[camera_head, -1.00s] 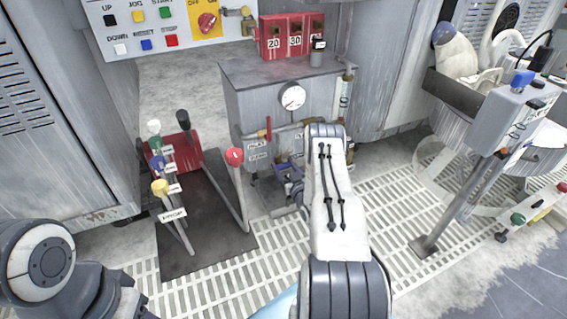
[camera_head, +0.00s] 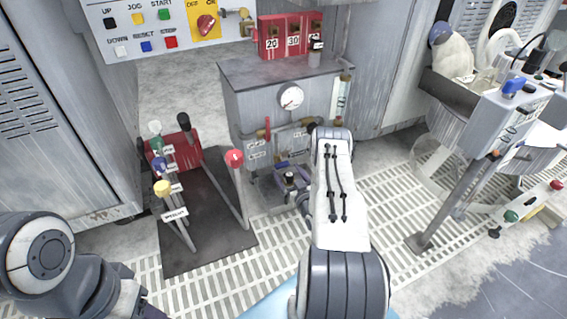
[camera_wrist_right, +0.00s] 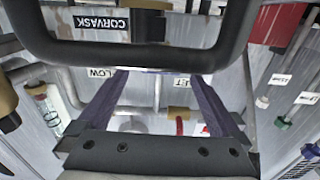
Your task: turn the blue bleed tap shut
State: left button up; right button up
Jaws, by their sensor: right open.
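I cannot make out the blue bleed tap in either view; my right arm hides part of the pipework low on the grey tank cabinet (camera_head: 235,100). My right gripper (camera_head: 291,178) is in front of the cabinet's lower pipes, beside my forearm. In the right wrist view its two purple fingers (camera_wrist_right: 160,85) stand apart with nothing gripped between them. Pipes and a red handle (camera_wrist_right: 180,126) show beyond and between the fingers. A red handle (camera_head: 267,128) also shows on the cabinet's front pipe in the head view. My left gripper is out of view.
A gauge (camera_head: 291,97) and sight glass (camera_head: 343,95) sit on the cabinet. A red-knobbed lever (camera_head: 234,158) stands close left of my right gripper, with several coloured levers (camera_head: 162,188) beyond. A control box (camera_head: 512,115) on a post stands right.

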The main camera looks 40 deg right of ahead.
jog(key=p+v, duration=0.2)
jog(key=v, duration=0.4)
jog(key=shift+s, duration=0.15)
dwell(0.3)
